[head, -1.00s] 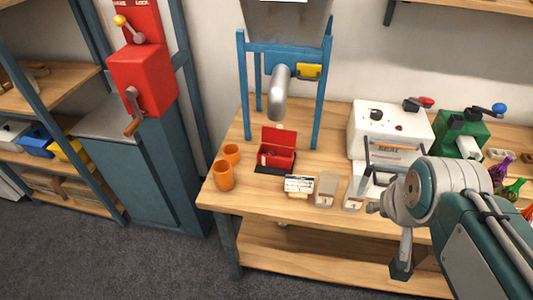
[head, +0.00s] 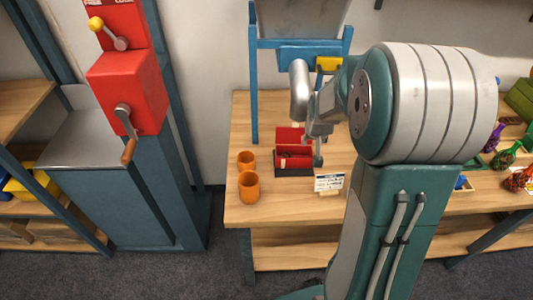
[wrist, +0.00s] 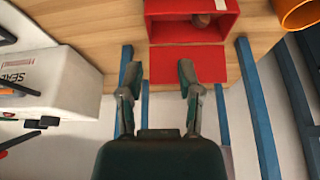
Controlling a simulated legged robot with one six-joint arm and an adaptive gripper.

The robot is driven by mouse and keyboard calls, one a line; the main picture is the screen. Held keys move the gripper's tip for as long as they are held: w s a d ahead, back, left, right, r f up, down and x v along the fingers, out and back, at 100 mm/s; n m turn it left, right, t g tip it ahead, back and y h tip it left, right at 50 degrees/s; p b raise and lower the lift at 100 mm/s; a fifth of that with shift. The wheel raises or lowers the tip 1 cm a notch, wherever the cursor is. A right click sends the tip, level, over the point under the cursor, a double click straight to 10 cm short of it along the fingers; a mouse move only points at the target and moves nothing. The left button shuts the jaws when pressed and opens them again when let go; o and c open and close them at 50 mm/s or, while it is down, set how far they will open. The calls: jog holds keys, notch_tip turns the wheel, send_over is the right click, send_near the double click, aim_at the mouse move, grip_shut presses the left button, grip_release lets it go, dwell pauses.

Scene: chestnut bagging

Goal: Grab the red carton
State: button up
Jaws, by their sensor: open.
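The red carton (head: 291,162) sits open on the bench below the metal spout, on a dark base, with its lid up at the back. In the wrist view the carton (wrist: 190,33) is at the top, with its lid flap (wrist: 205,64) nearer to me and a brown chestnut (wrist: 201,20) inside. My gripper (wrist: 159,74) is open and empty, its two fingers apart, close to the lid side and not around the carton. In the head view my gripper (head: 318,146) is beside the carton's right side, partly hiding it.
Two orange cups (head: 248,186) stand left of the carton. A small label card (head: 329,181) stands front right of it. The blue stand (head: 254,90) carries the spout (head: 299,92) above. A white sealing machine (wrist: 45,85) is at the left in the wrist view.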

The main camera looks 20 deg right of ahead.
send_near(308, 156)
jog(key=shift+s+d+f, duration=0.1)
jog(key=shift+s+d, duration=0.15)
jog(key=shift+d, duration=0.4)
jog(key=shift+w+a+f, duration=0.2)
jog(key=shift+a+f, duration=0.15)
jog(key=shift+a, duration=0.2)
jog(key=x, duration=0.5)
jog(key=shift+w+d+r, duration=0.15)
jog(key=shift+d, duration=0.5)
jog(key=shift+a, duration=0.2)
jog(key=shift+c, duration=0.3)
jog(key=shift+a, duration=0.2)
jog(key=c, duration=0.5)
jog(key=shift+a, duration=0.2)
grip_shut()
